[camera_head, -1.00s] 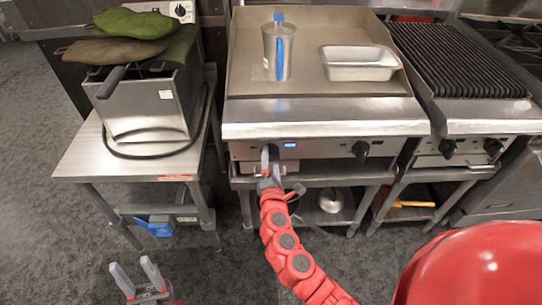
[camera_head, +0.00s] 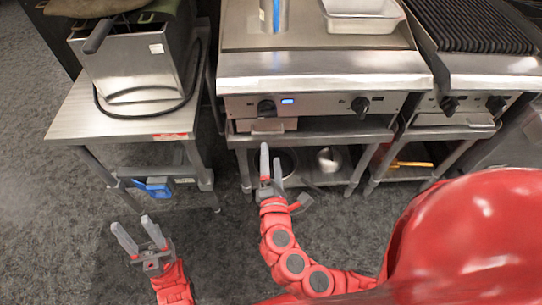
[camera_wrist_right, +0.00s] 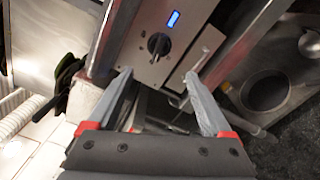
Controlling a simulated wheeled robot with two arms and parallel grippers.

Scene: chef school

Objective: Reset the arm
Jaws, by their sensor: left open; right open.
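My right gripper (camera_head: 270,166) is open and empty in front of the steel griddle (camera_head: 320,72), below its left black knob (camera_head: 266,108) and apart from it. In the right wrist view its two grey fingers (camera_wrist_right: 164,98) are spread, with the knob (camera_wrist_right: 158,44) and the lit blue display (camera_wrist_right: 173,19) beyond them. My left gripper (camera_head: 136,236) is open and empty above the dark floor at the lower left. No object is between the fingers of either gripper.
A steel side table (camera_head: 70,122) with a fryer-like steel box (camera_head: 140,66) stands at the left. A ridged grill (camera_head: 470,22) stands at the right. Pots sit on the shelf under the griddle. The dark floor (camera_head: 225,245) between the arms is clear.

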